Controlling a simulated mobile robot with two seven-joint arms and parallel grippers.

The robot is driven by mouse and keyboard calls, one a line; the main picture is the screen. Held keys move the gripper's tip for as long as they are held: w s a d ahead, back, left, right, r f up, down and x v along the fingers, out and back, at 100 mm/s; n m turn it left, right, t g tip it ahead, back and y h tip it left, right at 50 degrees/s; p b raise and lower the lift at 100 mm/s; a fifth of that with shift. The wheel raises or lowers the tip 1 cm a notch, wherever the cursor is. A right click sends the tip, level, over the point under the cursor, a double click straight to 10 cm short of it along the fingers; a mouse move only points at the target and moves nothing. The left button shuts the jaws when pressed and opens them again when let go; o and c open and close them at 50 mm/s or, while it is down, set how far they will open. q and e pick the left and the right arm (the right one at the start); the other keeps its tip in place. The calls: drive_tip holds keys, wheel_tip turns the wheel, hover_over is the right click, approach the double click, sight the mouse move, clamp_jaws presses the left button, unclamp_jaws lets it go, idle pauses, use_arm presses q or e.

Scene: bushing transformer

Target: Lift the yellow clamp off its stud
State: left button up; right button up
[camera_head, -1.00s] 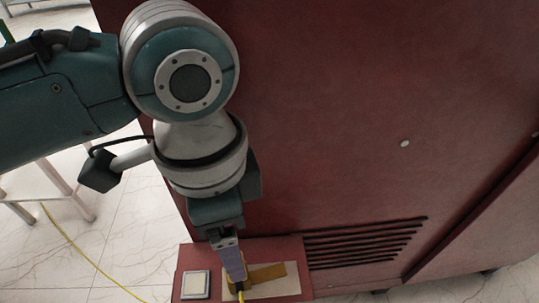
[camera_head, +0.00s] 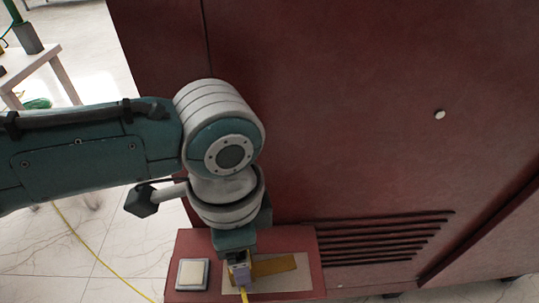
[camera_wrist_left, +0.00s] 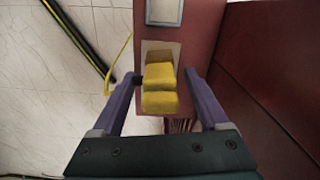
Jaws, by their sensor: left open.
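The yellow clamp (camera_wrist_left: 160,89) shows in the left wrist view as two stacked yellow blocks, with a dark piece at its left side. It lies between the two purple fingers of my left gripper (camera_wrist_left: 162,76), which are apart with a gap on each side. In the head view my left gripper (camera_head: 241,274) points down over a light panel on a red ledge, and its fingers mostly hide the clamp. The stud is hidden. My right gripper is not in view.
The red ledge (camera_head: 197,242) juts from a tall red cabinet (camera_head: 340,120) with vent slots. A pale square plate (camera_head: 192,274) and a brown strip (camera_head: 275,266) lie on it. A yellow cable (camera_head: 88,248) runs across the floor. A white table (camera_head: 40,60) stands at the left.

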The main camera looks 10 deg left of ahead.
use_arm(q)
drive_tip(key=shift+c, duration=0.2)
drive_tip(key=shift+r, duration=0.1)
clamp_jaws()
